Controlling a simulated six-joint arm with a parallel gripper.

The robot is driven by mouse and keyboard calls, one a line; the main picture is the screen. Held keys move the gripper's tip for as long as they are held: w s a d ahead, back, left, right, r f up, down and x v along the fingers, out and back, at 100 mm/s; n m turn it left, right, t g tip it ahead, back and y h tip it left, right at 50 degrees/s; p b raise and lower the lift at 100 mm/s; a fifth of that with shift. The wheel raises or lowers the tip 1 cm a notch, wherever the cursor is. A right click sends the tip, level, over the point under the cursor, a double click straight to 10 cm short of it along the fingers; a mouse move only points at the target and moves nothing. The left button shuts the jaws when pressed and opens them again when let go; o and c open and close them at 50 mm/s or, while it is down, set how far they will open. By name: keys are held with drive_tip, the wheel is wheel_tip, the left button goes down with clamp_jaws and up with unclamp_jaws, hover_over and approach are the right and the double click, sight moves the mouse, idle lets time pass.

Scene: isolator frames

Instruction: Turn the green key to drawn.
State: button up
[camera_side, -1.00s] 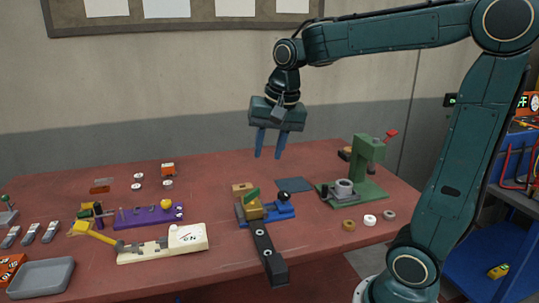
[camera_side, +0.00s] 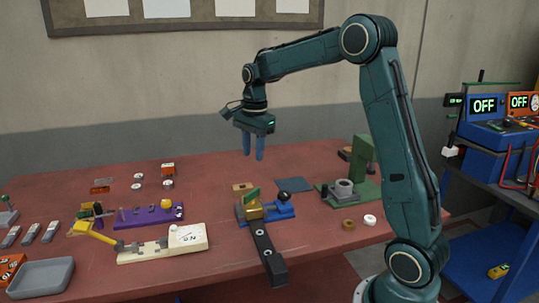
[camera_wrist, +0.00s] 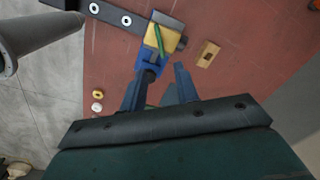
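The green key (camera_side: 252,195) stands in a brass-coloured block (camera_side: 253,211) on a blue base (camera_side: 281,211) with a dark round knob (camera_side: 284,196). In the wrist view the green key (camera_wrist: 159,40) shows as a thin slanted bar across the yellow block (camera_wrist: 152,37). My gripper (camera_side: 253,156) is open and empty, pointing down, well above and behind the lock. In the wrist view my gripper's fingers (camera_wrist: 165,76) are apart, with the lock beyond their tips.
A small tan block (camera_side: 242,187) lies behind the lock. A green press (camera_side: 362,165) stands to the right, with rings (camera_side: 348,224) in front. A cream fixture with a yellow lever (camera_side: 188,240) and a purple fixture (camera_side: 152,214) stand to the left. A dark flat pad (camera_side: 294,184) lies behind right.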

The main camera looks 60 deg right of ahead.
sight(252, 191)
drive_tip(key=shift+f, duration=0.15)
drive_tip(key=f, duration=1.3)
drive_tip(key=shift+w+f, duration=0.25)
drive_tip(key=shift+w, duration=0.15)
clamp_jaws()
